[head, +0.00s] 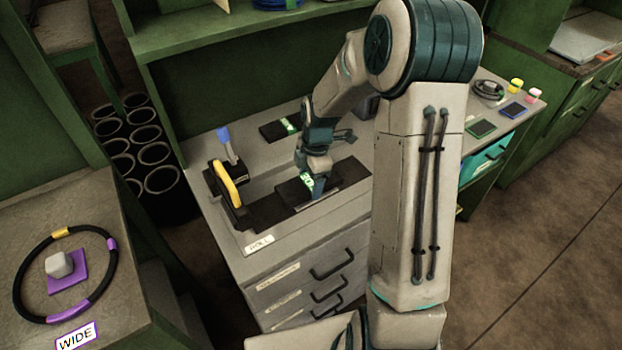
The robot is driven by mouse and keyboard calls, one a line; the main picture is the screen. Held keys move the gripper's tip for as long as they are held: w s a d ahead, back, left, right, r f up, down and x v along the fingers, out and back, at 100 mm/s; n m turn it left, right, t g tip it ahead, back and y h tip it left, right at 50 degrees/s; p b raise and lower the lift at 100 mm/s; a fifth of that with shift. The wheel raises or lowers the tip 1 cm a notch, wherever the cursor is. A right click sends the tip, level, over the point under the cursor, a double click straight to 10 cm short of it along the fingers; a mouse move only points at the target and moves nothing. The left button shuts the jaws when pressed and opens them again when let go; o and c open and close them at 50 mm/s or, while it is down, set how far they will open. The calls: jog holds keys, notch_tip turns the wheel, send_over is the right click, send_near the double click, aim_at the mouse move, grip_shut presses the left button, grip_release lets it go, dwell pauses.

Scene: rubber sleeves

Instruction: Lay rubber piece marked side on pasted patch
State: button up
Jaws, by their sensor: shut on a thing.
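My gripper (317,187) points down over the front bench and is shut on a black rubber piece (290,193). The piece bears a white and green mark (307,181) on its upper face. It lies on or just above a long black strip (262,214) on the bench top; I cannot tell whether they touch. A greyish band (328,195) shows at the strip's front edge beside the fingers; I cannot tell whether it is the pasted patch. The gripper hides part of the piece and strip.
A yellow-handled roller tool (228,186) and a blue-handled brush (226,142) stand left of the strip. Another black piece with a green label (270,132) lies behind. A side table holds a black ring (20,288) around a pale block (59,264). Drawers (310,285) are below.

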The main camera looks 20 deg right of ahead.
jog(key=shift+f, duration=0.35)
jog(key=shift+f, duration=0.2)
jog(key=o, duration=1.2)
jog(key=shift+c, duration=0.2)
jog(key=shift+r, duration=0.15)
